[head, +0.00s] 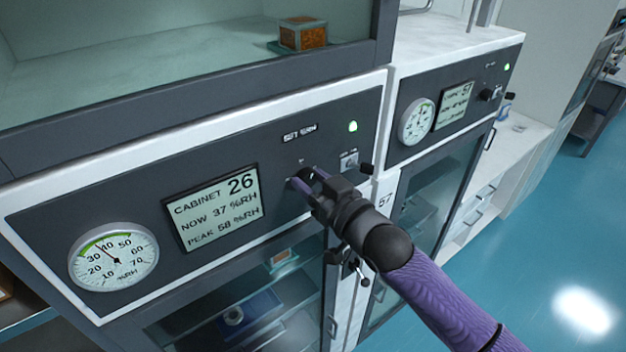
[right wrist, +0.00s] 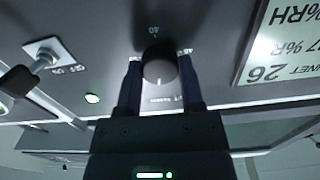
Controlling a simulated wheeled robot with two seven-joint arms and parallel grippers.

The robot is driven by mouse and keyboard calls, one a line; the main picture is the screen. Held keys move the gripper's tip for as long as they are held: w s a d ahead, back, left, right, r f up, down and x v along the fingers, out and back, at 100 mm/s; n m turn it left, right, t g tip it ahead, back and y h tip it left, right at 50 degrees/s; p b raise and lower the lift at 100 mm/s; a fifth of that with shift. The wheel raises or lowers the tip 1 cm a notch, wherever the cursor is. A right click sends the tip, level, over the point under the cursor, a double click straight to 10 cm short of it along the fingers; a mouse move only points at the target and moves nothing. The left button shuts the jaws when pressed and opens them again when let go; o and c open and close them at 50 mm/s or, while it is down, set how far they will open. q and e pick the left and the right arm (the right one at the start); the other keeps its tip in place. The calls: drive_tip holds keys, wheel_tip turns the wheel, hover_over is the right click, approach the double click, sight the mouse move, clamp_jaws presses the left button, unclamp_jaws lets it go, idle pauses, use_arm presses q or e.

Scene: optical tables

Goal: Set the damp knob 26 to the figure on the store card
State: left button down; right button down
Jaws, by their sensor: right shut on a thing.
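The damp knob of cabinet 26 (right wrist: 160,64) is a round black knob on the dark panel. In the right wrist view it sits between the two fingers of my right gripper (right wrist: 160,85), which is shut on it. A pale mark shows on the knob's lower face, and scale figures, one looking like 40, stand around it. The display (head: 212,205) reads cabinet 26, now 37 %RH, peak 58 %RH. I cannot make out a store card. My left gripper is not in view.
A round gauge (head: 113,256) is left of the display. A toggle switch (right wrist: 44,58) and a lit green lamp (head: 353,126) are near the knob. Cabinet 57's panel (head: 455,100) stands to the right. A small brown box (head: 303,34) sits behind glass above.

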drive_tip(key=shift+f+n, duration=0.1)
drive_tip(key=shift+n, duration=1.4)
drive_tip(key=shift+c, duration=1.1)
unclamp_jaws()
drive_tip(key=b+v, duration=0.1)
drive_tip(key=v, duration=0.9)
drive_tip(key=shift+b, duration=0.35)
